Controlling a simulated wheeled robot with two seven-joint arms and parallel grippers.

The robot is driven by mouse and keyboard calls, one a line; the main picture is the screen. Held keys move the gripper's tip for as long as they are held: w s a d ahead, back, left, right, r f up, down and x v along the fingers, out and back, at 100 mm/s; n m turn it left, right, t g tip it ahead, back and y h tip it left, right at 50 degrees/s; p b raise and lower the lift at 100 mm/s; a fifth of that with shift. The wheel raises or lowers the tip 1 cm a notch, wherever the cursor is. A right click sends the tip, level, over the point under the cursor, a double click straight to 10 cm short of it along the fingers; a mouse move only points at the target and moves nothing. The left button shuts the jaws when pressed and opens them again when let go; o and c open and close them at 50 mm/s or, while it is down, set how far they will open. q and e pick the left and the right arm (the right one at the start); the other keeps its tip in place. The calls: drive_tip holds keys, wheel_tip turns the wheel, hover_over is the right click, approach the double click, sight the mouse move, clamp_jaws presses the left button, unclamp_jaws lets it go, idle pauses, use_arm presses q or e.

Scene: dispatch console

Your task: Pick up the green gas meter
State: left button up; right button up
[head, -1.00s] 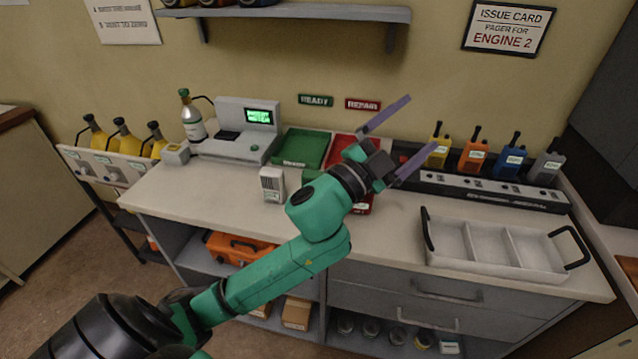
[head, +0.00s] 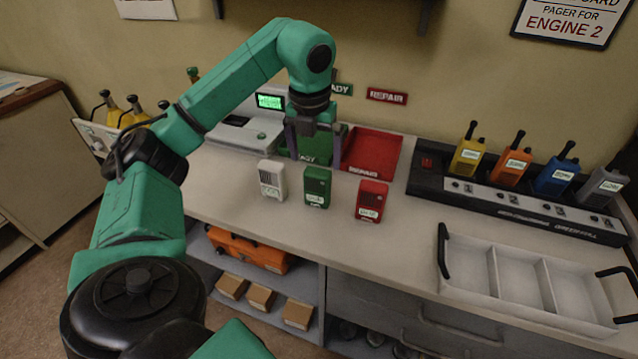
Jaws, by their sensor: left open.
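The green gas meter (head: 317,187) stands upright on the counter, between a white meter (head: 271,180) on its left and a red meter (head: 371,201) on its right. My left gripper (head: 314,156) points down just above and behind the green meter in the picture, with its two fingers spread apart. Nothing shows between the fingers, and I cannot tell whether they touch the meter. My right gripper is not in view.
Behind are a green tray (head: 318,139), partly hidden by my gripper, and a red tray (head: 372,150). A charger with several radios (head: 520,208) and a white divided tray (head: 520,275) lie to the right. The counter front is clear.

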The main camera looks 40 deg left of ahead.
sight(316, 172)
use_arm(q)
drive_tip(key=f, duration=0.2)
drive_tip(key=f+p, duration=0.1)
drive_tip(key=f, duration=0.1)
drive_tip(key=w+f, duration=0.1)
drive_tip(key=f, duration=0.1)
drive_tip(key=shift+a+f+p, duration=0.2)
drive_tip(key=shift+a+p, duration=0.1)
drive_tip(key=shift+p, duration=0.1)
drive_tip(key=shift+w+f, duration=0.2)
drive_tip(key=shift+f, duration=0.2)
drive_tip(key=c, duration=1.5)
